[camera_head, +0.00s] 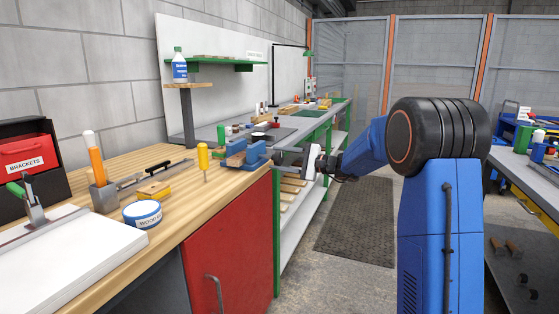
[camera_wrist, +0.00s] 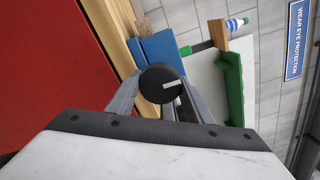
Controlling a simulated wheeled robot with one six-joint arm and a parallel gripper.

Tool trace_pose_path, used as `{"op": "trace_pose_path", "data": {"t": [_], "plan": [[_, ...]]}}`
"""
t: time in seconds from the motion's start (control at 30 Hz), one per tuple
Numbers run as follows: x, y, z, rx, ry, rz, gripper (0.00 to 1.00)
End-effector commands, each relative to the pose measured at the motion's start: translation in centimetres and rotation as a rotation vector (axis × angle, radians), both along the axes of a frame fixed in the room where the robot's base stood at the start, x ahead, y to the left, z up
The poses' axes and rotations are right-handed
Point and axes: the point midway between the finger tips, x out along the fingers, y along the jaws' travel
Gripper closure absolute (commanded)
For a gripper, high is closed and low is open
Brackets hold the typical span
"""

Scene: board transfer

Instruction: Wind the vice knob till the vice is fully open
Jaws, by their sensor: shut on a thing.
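The blue vice (camera_head: 256,153) sits at the front right corner of the wooden bench. Its blue body also shows in the wrist view (camera_wrist: 158,46). Two blue jaw blocks stand close together in the head view; the exact gap is too small to tell. The round black knob (camera_wrist: 157,82) with a white mark faces the wrist camera. My gripper (camera_head: 282,152) reaches in from the right at the vice's knob end. In the wrist view its grey fingers (camera_wrist: 158,96) are shut on the knob, one on each side. The knob is mostly hidden by the fingers in the head view.
A yellow-handled tool (camera_head: 203,157) stands just left of the vice. A blue-and-white tin (camera_head: 142,214) and a grey holder (camera_head: 103,197) lie farther left on the bench. The red cabinet (camera_head: 230,240) is below. The floor mat (camera_head: 357,225) is clear.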

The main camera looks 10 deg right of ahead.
Motion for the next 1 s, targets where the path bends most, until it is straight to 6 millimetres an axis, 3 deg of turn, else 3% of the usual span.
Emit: {"op": "trace_pose_path", "data": {"t": [0.6,0.63,0.67,1.0], "plan": [[-0.04,-0.02,-0.10,-0.024,-0.030,0.001,0.76],[-0.04,-0.02,-0.10,-0.024,-0.030,0.001,0.47],[-0.04,-0.02,-0.10,-0.023,-0.029,0.001,0.39],[-0.09,-0.12,-0.04,-0.022,-0.029,0.000,0.36]]}}
